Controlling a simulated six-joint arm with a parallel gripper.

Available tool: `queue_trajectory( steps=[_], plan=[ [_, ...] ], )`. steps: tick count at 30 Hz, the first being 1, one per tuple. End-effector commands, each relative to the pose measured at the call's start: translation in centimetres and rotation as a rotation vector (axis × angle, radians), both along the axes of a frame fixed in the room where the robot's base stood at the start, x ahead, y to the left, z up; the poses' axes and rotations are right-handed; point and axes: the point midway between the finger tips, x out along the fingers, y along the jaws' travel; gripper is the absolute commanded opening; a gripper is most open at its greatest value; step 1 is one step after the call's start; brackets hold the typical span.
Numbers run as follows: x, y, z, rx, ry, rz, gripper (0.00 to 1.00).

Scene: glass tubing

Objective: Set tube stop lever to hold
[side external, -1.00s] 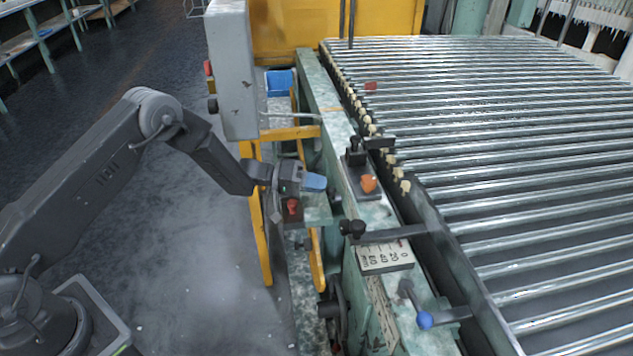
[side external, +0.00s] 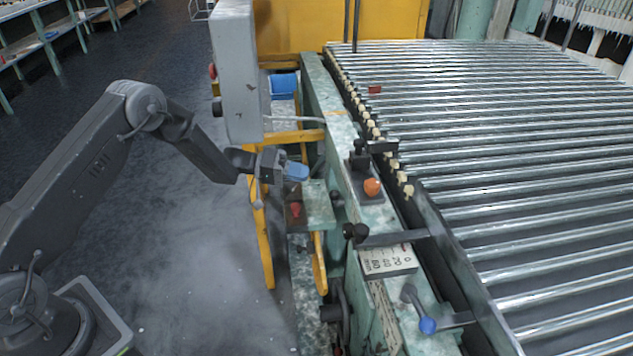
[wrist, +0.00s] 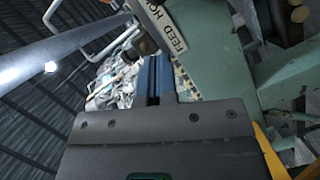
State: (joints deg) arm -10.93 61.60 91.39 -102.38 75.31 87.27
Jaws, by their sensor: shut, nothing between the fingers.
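A dark lever (side external: 318,165) stands on the green machine side just right of my gripper (side external: 297,172). It is small in the side view, so its exact setting is hard to tell. My gripper's blue fingers are together and empty, slightly apart from the lever. In the wrist view the blue fingers (wrist: 155,78) point at a white label plate (wrist: 165,22) reading "FEED" and "HO", its end covered. A dark rounded lever end (wrist: 144,44) crosses that end of the plate, just beyond the fingertips.
A red knob (side external: 295,209) sits below my gripper. An orange knob (side external: 372,187), a black knob (side external: 355,232) and a blue ball lever (side external: 427,325) are along the machine edge. Metal rollers (side external: 510,170) fill the right. A grey box (side external: 236,80) stands behind; floor is open at left.

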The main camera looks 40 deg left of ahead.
Motion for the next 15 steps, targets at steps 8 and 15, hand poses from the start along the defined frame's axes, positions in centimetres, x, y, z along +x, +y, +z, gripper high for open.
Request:
queue_trajectory(
  steps=[8, 15],
  plan=[
    [-2.6, 4.8, 0.9, 0.000, -0.003, 0.003, 0.00],
    [-3.4, 6.1, 1.1, 0.000, -0.001, 0.000, 0.00]
  ],
)
